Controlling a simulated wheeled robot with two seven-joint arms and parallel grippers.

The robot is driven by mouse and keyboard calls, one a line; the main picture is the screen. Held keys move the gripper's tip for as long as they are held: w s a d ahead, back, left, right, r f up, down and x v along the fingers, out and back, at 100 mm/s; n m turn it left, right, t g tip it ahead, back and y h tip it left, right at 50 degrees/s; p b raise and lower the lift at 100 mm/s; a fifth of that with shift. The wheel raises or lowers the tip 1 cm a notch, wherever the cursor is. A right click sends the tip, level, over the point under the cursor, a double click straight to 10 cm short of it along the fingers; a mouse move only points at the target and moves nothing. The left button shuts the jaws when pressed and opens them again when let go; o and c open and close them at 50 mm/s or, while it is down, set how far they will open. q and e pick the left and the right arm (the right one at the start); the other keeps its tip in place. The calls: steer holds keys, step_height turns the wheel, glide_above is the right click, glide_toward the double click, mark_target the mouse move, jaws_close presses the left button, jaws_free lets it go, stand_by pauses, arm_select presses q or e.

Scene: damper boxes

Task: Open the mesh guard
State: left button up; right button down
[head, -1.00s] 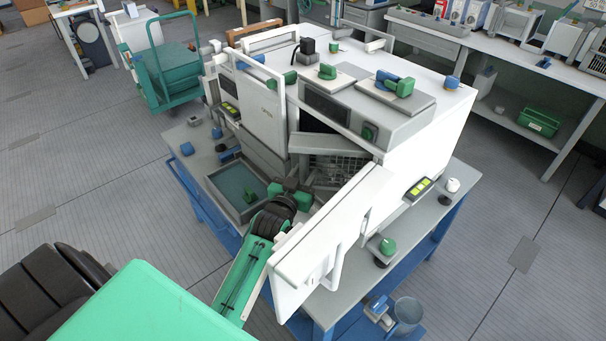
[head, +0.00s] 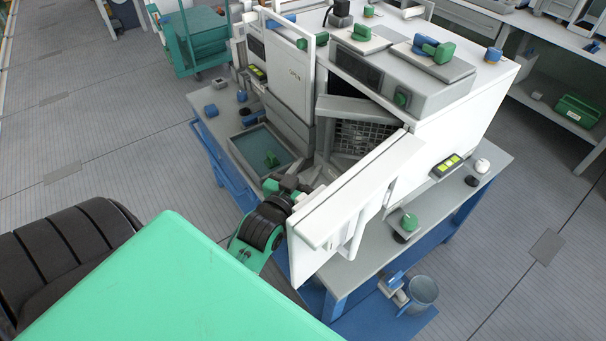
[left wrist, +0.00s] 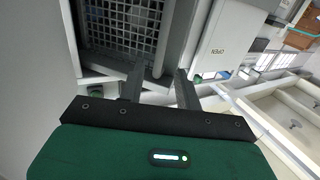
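The mesh guard (head: 366,136) is a dark grid in a grey frame, at the front opening of the white machine (head: 460,125). It stands at an angle to the opening, and its lower part is partly hidden. The left wrist view shows its grid (left wrist: 122,22) close up, with a grey frame bar along the right side. My left gripper (head: 308,181) is low in front of the guard, beside the open white door. In the left wrist view its fingers (left wrist: 159,84) are apart, the frame bar's lower end appearing between or just beyond them; contact is unclear. My right gripper is not in view.
The open white door (head: 345,205) with its handle stands close right of my left gripper. A grey tray (head: 240,158) lies to its left on the bench. A green knob (head: 408,222) stands on the bench right of the door. A bucket (head: 422,290) is below.

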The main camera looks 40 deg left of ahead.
arm_select(q)
steer(key=shift+s+d, duration=0.1)
steer(key=shift+s, duration=0.75)
steer(key=c, duration=0.6)
steer(key=shift+w, duration=0.1)
jaws_close()
steer(key=w+a+n+h, duration=0.3)
steer(key=a+n+h, duration=0.35)
steer(key=n, duration=0.75)
steer(key=p+x, duration=0.1)
steer(key=x, duration=0.8)
steer(key=shift+w+a+f+p, duration=0.15)
steer(key=shift+w+f+p, duration=0.05)
steer(key=shift+w+p, duration=0.2)
